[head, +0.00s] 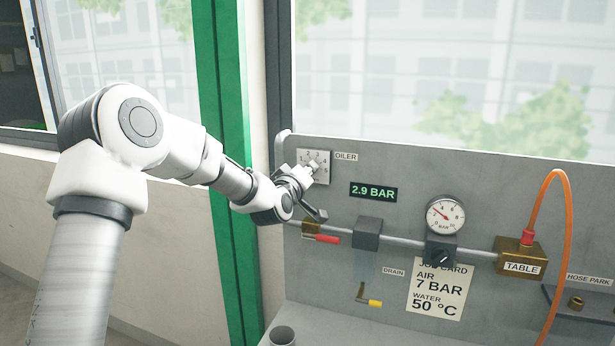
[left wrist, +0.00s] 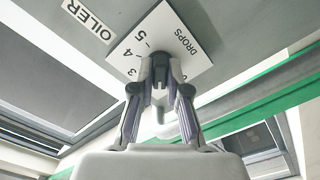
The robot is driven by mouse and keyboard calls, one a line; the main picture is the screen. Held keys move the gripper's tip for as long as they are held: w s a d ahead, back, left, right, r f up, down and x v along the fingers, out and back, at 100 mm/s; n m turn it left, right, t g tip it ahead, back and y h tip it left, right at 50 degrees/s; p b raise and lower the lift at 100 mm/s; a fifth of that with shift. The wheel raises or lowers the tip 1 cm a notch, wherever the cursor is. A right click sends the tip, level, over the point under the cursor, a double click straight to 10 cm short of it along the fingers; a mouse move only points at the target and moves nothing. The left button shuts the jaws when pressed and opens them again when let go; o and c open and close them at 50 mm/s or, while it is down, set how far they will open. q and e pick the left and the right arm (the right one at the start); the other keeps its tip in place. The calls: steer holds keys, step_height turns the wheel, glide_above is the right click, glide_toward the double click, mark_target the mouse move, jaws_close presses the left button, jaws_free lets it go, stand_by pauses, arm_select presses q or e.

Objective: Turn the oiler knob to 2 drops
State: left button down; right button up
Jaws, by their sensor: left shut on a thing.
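The oiler dial plate (head: 322,158) is a white square with numbers on the grey panel, beside the OILER label (head: 345,156). In the left wrist view the dial plate (left wrist: 190,62) shows 3, 4, 5 and the word DROPS. My left gripper (head: 308,172) reaches the plate from the left. In the left wrist view its fingers (left wrist: 160,78) are closed around the dark oiler knob (left wrist: 159,72) at the plate's middle. The fingers cover most of the knob, and I cannot tell which number it points at. My right gripper is in neither view.
Below are a red-handled valve (head: 327,239), a grey pipe, a yellow drain handle (head: 375,303) and a pressure gauge (head: 445,215). A display (head: 373,192) reads 2.9 BAR. A job card (head: 440,290) hangs below the gauge. An orange hose (head: 568,230) loops at the right.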

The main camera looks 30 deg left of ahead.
arm_select(q)
steer(key=m, duration=0.3)
steer(key=m+b, duration=0.1)
steer(key=m, duration=0.1)
steer(key=shift+r, duration=0.3)
stand_by(0.4)
steer(key=c, duration=1.2)
jaws_free()
steer(key=shift+w, duration=0.1)
steer(key=shift+o, duration=0.2)
steer(key=shift+w+f, duration=0.15)
steer(key=shift+f, duration=0.15)
steer(key=v, duration=1.2)
